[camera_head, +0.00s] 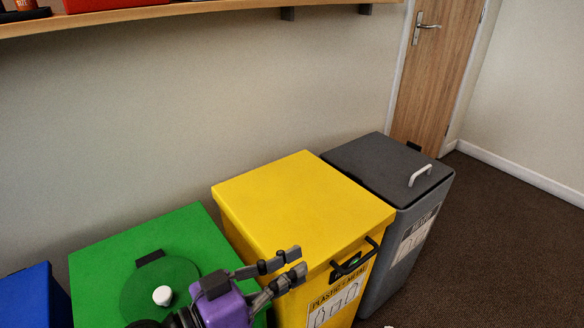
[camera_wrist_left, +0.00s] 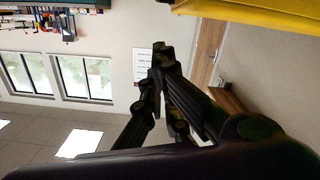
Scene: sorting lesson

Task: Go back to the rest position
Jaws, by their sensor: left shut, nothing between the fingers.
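My left gripper (camera_head: 297,262) is purple and dark grey. In the head view it reaches in from the bottom, in front of the yellow bin (camera_head: 300,205). Its fingers are shut with nothing between them. In the left wrist view the dark fingertips (camera_wrist_left: 160,58) come together near the middle, and a yellow bin edge (camera_wrist_left: 262,14) shows at the top right. I cannot tell whether the fingers touch the bin in the head view. My right gripper is in neither view.
A green bin (camera_head: 95,262) with a round lid, a blue bin (camera_head: 35,295) and a grey bin (camera_head: 375,160) stand beside the yellow one along the wall. A wooden shelf (camera_head: 200,14) runs above. Dark floor (camera_head: 500,250) is clear at the right, before a door (camera_head: 437,85).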

